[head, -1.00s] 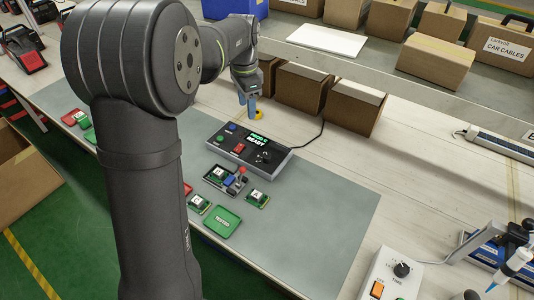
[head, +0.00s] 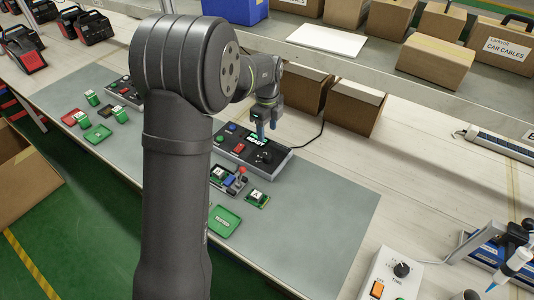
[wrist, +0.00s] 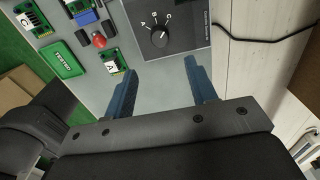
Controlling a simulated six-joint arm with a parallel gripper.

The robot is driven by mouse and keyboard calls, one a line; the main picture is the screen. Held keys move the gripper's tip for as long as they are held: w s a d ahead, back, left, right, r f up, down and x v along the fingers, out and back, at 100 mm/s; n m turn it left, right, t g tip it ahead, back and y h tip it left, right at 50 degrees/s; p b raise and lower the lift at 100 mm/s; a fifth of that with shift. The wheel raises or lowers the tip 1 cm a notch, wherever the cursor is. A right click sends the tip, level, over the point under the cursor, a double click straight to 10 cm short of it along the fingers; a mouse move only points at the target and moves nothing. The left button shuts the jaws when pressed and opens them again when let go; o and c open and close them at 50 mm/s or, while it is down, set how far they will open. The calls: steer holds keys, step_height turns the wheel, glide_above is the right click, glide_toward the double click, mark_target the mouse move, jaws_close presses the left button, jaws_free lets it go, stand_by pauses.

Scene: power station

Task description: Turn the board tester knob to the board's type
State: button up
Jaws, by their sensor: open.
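The board tester (head: 283,160) is a dark box on the grey mat, with a lit green display whose second line reads READY. Its black knob (head: 264,156) also shows in the wrist view (wrist: 159,39), with letters A, B and C around it; its pointer appears to face near C. A board sits in the fixture (head: 222,180) with the red-ball lever (wrist: 99,41); its letter is too small to read surely. A loose board marked A (wrist: 112,62) lies beside it.
A green TESTED tray (head: 224,220) lies in front of the fixture. A cable (wrist: 262,38) runs from the tester. Cardboard boxes (head: 355,106) stand behind, under the shelf. The mat's right side (head: 315,215) is clear.

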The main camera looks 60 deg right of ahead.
mark_target(267, 155)
step_height(267, 155, down, 12)
steer(key=shift+r, duration=0.15)
steer(key=shift+c, duration=0.4)
steer(key=c, duration=0.9)
steer(key=shift+n, duration=0.3)
steer(key=n, duration=0.3)
steer(key=shift+n, duration=2.5)
